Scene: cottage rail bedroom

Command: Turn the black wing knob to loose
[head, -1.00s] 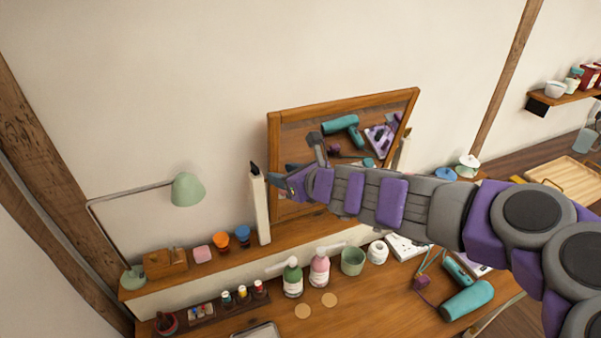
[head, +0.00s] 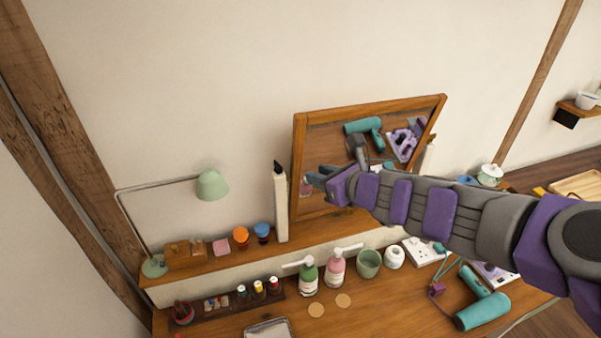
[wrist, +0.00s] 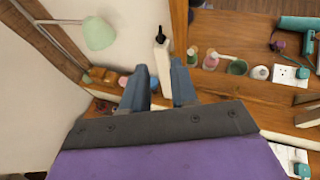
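The black wing knob (head: 278,167) sits on top of the white post (head: 281,209) at the left side of the tilting mirror. In the wrist view the knob (wrist: 160,38) shows beyond my fingertips, near the line of the gap between them. My gripper (head: 312,178) is in front of the mirror's left frame edge, just right of the post in the head view. In the wrist view my gripper (wrist: 159,72) has its two blue-grey fingers apart with nothing between them. It is not touching the knob.
The wood-framed mirror (head: 299,156) stands behind my gripper. A green lamp (head: 211,185) is to the left. Orange and blue jars (head: 241,236) stand on the shelf left of the post. Pump bottles (head: 308,278) and a teal hair dryer (head: 483,311) are on the desk below.

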